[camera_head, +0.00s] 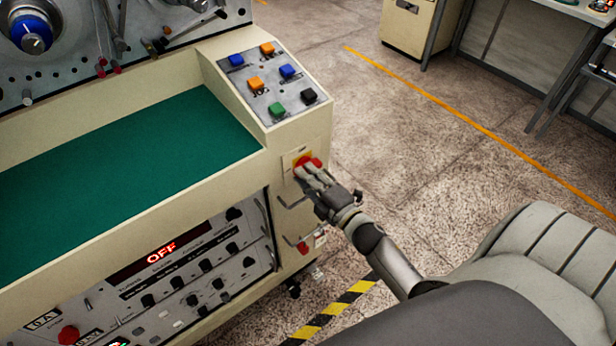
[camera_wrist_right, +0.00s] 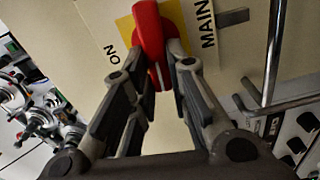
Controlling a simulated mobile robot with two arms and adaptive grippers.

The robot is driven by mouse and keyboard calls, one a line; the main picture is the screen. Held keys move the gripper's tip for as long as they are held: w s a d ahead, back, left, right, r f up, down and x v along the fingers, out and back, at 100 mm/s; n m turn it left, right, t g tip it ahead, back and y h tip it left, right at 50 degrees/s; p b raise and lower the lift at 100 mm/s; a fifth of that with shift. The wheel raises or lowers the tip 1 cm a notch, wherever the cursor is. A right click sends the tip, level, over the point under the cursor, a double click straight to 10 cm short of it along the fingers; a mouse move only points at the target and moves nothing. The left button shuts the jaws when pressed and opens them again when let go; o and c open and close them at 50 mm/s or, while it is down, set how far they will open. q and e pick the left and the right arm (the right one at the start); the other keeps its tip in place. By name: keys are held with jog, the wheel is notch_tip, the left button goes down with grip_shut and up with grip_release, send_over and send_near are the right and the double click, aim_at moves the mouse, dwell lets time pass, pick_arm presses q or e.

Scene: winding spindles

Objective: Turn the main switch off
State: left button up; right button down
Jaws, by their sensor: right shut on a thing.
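The red main switch (camera_head: 306,163) sits on a yellow plate on the front face of the cream machine, below the button panel. In the right wrist view the red knob (camera_wrist_right: 152,40) stands between my fingertips, with "ON" to its left and "MAIN" to its right. My right gripper (camera_head: 312,176) is shut on the knob; it also shows in the right wrist view (camera_wrist_right: 160,75). The fingers hide part of the knob and plate in the head view. A red display reads "OFF" (camera_head: 161,254). My left gripper is not in view.
The button panel (camera_head: 272,84) with several coloured buttons lies above the switch. A metal handle (camera_wrist_right: 272,60) is close to the right of my gripper in the wrist view. A green work surface (camera_head: 120,180) is to the left. Open floor (camera_head: 420,160) lies to the right.

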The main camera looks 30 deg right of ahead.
jog(key=shift+f+n, duration=0.15)
jog(key=shift+n, duration=0.45)
jog(key=c, duration=1.4)
grip_release()
jog(key=shift+s, duration=0.1)
jog(key=s, duration=1.2)
jog(key=shift+d, duration=0.4)
jog(key=shift+w, duration=0.1)
